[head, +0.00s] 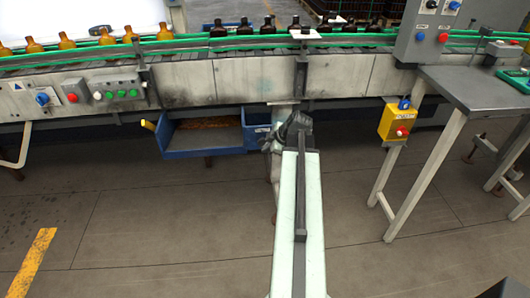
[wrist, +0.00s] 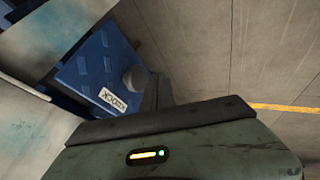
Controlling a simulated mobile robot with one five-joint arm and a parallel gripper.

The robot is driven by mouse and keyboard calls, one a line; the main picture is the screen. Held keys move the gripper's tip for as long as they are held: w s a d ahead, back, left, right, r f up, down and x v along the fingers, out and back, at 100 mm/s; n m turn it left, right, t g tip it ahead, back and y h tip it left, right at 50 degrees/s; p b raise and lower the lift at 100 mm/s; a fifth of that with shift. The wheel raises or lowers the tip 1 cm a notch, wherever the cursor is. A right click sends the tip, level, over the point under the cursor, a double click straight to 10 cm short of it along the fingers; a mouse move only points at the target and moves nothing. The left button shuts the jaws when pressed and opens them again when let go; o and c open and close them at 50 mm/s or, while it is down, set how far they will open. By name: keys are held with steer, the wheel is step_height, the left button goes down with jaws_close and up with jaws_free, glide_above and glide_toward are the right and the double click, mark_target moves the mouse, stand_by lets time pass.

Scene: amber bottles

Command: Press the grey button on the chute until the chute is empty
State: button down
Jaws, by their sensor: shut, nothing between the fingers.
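The grey button (wrist: 135,78) is a round knob on the labelled blue housing (wrist: 98,72) in the wrist view. In the head view the housing (head: 257,130) adjoins a blue chute tray (head: 205,154) under the conveyor. An orange-brown layer (head: 208,122) lies in the tray; its pieces are too small to make out. My gripper (head: 297,122) is shut and empty at the right of the housing. In the wrist view my gripper (wrist: 156,88) shows dark beside the button. I cannot tell whether they touch. The button is not distinguishable in the head view.
The conveyor (head: 240,80) carries amber bottles (head: 66,41) along green rails. A yellow switch box (head: 394,123) hangs by a grey table (head: 470,90) on the right. A control box (head: 425,30) stands above it. The floor (head: 150,220) in front is mostly clear.

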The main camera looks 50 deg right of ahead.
steer(key=shift+w+d+r, duration=0.15)
steer(key=shift+w+d, duration=0.65)
steer(key=shift+w, duration=0.1)
steer(key=shift+w+d, duration=0.65)
steer(key=shift+w, duration=0.1)
steer(key=shift+s+a, duration=0.25)
steer(key=shift+a, duration=0.05)
steer(key=p, duration=0.8)
glide_toward(263, 144)
steer(key=s+a+r, duration=0.2)
steer(key=s+r, duration=0.1)
steer(key=s, duration=0.1)
steer(key=shift+s+f, duration=0.2)
steer(key=shift+f, duration=0.15)
